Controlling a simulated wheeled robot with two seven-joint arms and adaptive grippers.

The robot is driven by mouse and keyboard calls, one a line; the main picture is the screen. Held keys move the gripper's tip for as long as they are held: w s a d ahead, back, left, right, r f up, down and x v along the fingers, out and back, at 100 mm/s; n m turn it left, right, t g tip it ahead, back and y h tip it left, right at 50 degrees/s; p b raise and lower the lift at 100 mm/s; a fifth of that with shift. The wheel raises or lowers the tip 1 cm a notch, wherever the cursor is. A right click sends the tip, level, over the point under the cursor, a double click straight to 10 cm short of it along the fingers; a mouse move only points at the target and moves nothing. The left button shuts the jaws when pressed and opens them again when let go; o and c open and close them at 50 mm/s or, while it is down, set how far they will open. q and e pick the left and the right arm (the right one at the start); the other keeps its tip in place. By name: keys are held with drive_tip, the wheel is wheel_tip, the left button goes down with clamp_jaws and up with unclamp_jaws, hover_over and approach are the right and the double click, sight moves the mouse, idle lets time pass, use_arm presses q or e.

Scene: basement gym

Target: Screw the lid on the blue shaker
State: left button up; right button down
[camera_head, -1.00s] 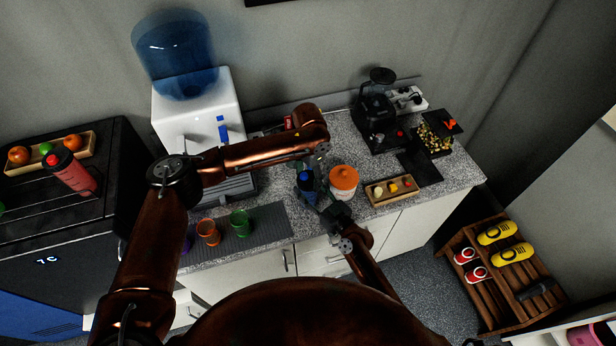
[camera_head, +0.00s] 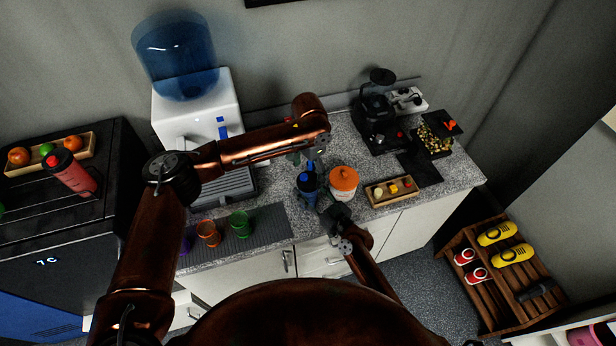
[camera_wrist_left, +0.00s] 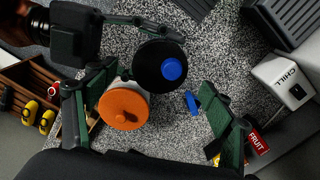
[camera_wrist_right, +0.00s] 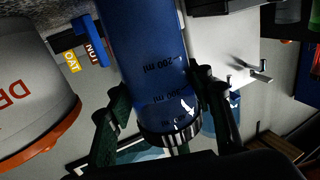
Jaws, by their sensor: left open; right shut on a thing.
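The blue shaker (camera_head: 307,183) stands upright near the counter's front edge. In the right wrist view its blue body (camera_wrist_right: 145,50) shows ml marks, with the black ridged lid (camera_wrist_right: 168,132) at its end. I cannot tell how tightly the lid sits. From above, in the left wrist view, the lid (camera_wrist_left: 150,78) is a black disc with a blue cap. My right gripper (camera_wrist_right: 165,95) is shut on the shaker body close to the lid. My left gripper (camera_wrist_left: 156,80) is open above the lid, its fingers apart on either side and not touching it.
A white jar with an orange lid (camera_head: 343,178) stands close to the shaker's right. Orange (camera_head: 208,233) and green cups (camera_head: 240,224) stand on a dark mat to the left. A coffee machine (camera_head: 376,110) stands behind.

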use_arm(q)
wheel_tip(320, 180, up, 8)
drive_tip(key=shift+r, duration=0.2)
use_arm(e)
drive_tip(key=c, duration=0.9)
unclamp_jaws()
drive_tip(key=v, duration=1.2)
drive_tip(key=shift+a, duration=0.1)
